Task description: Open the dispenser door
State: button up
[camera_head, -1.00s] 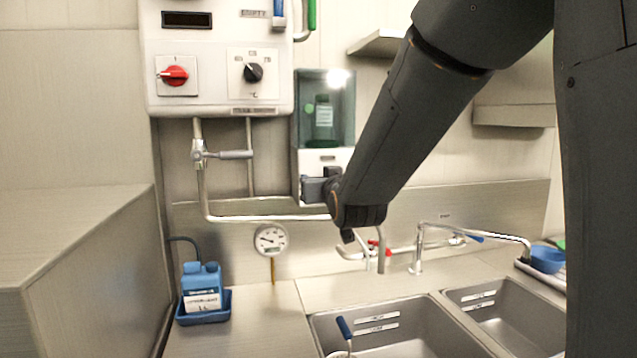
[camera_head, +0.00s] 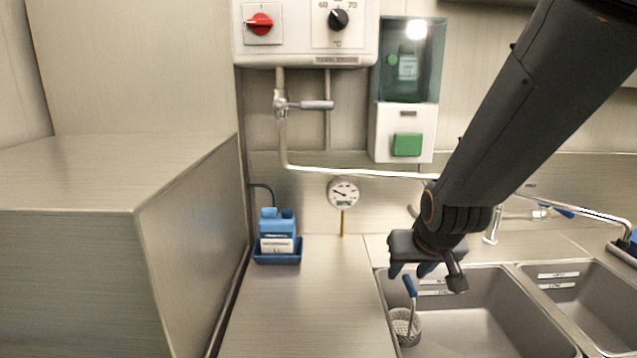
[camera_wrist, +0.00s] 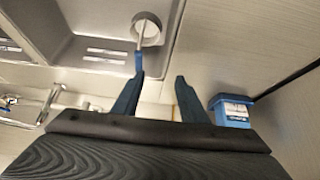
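The dispenser (camera_head: 380,135) hangs on the back wall, a white box with a green button (camera_head: 407,144) on its front. Its upper part is a dark green see-through door (camera_head: 424,75) that looks closed, with a bottle (camera_head: 407,64) behind it. The dispenser is not seen in the wrist view.
A strainer with a blue handle (camera_head: 410,287) stands in the left sink (camera_head: 480,310), close below my fingers. A blue canister (camera_head: 278,232) sits at left. The counter (camera_head: 310,310) between is clear.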

jog(key=s+f+g, duration=0.1)
jog(key=s+f, duration=0.1)
jog(key=s, duration=0.2)
jog(key=s+f+g, duration=0.2)
jog(key=s, duration=0.3)
jog(key=s+f+g, duration=0.2)
jog(key=s, duration=0.2)
jog(key=shift+s, duration=0.35)
jog(key=w+r+t+b, duration=0.3)
jog(key=w+r+t, duration=0.1)
jog(key=w, duration=0.8)
jog(key=t+b, duration=0.7)
jog(key=t, duration=1)
send_near(393, 61)
jog(key=w, duration=0.1)
jog(key=shift+p+x, duration=1.5)
jog(key=shift+x, duration=2.35)
jog(key=shift+r, duration=0.15)
jog(key=shift+s, duration=0.1)
grip_shut()
